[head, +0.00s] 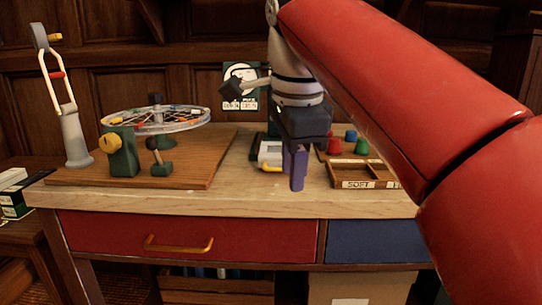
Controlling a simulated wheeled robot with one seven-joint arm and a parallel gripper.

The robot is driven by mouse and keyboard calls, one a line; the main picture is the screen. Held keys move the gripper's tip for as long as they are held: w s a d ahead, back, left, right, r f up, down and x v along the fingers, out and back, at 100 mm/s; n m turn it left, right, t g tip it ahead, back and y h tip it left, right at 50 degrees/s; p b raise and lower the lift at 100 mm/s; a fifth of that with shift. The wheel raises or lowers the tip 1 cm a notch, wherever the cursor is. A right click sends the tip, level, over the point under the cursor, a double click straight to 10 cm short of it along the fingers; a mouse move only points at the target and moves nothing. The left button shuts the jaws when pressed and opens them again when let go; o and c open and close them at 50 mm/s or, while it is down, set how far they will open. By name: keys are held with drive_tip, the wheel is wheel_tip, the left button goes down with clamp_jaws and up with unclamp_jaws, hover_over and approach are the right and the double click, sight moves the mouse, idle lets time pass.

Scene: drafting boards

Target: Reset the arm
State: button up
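My red arm comes in from the right and reaches over the wooden workbench (240,203). My gripper (296,182) hangs from it above the bench, right of centre, with a dark body and purple fingers pointing down. The fingers overlap from this side, so the gap between them and anything in it cannot be made out. My arm and gripper hide part of the bench's back right.
A wooden board (205,172) on the left holds a spoked wheel (135,121), a green block with a yellow knob (122,158) and a grey post (74,140). A divided wooden tray (362,184) and coloured pieces (361,147) stand right. The bench has a red drawer (110,236).

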drive_tip(key=s+d+f+n+t, duration=0.1)
drive_tip(key=s+d+f+n, duration=0.3)
drive_tip(key=f, duration=0.5)
drive_tip(key=s+d+f+n+t, duration=0.1)
drive_tip(key=s+d+f+n, duration=0.3)
drive_tip(key=f, duration=0.5)
drive_tip(key=s+d+f+n+t, duration=0.1)
drive_tip(key=s+d+f+n, duration=0.3)
drive_tip(key=f+n, duration=0.3)
wheel_tip(320, 180, down, 2)
drive_tip(key=shift+n, duration=0.3)
